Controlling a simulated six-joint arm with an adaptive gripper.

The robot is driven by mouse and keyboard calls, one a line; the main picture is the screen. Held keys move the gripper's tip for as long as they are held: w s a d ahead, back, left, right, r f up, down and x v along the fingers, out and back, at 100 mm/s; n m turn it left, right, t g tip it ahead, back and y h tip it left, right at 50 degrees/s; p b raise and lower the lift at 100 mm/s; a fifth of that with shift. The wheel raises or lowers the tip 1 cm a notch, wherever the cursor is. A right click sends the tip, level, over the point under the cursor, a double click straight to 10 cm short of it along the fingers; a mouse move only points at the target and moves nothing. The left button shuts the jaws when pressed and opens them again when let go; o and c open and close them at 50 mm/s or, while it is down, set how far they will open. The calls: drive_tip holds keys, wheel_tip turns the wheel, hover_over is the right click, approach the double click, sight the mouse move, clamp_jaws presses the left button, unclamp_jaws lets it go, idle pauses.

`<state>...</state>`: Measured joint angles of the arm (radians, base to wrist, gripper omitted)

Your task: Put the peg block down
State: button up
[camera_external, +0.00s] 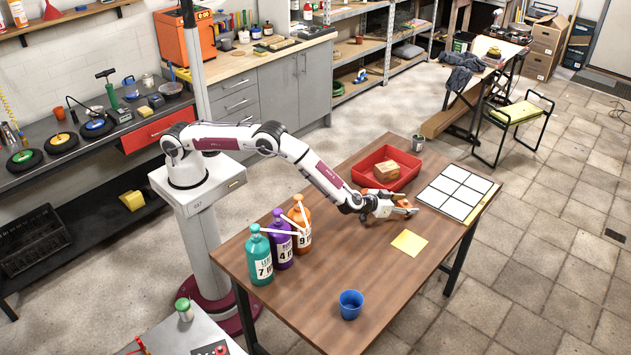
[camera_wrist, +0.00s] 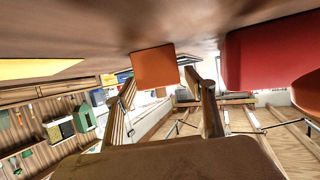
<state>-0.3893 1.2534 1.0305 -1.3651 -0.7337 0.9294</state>
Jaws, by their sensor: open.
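A tan wooden block (camera_external: 386,171), which looks like the peg block, sits inside the red tray (camera_external: 366,175) at the back of the table. The red tray also shows at upper right in the wrist view (camera_wrist: 265,50).
A white grid board (camera_external: 457,190) lies right of my gripper, and a yellow sheet (camera_external: 409,242) lies in front. A blue cup (camera_external: 350,304) stands near the front edge. Teal (camera_external: 260,258), purple (camera_external: 281,242) and orange (camera_external: 299,225) bottles stand at left. The table centre is clear.

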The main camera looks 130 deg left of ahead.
drive_tip(key=shift+r, duration=0.2)
drive_tip(key=shift+v, duration=3.75)
drive_tip(key=shift+r, duration=0.1)
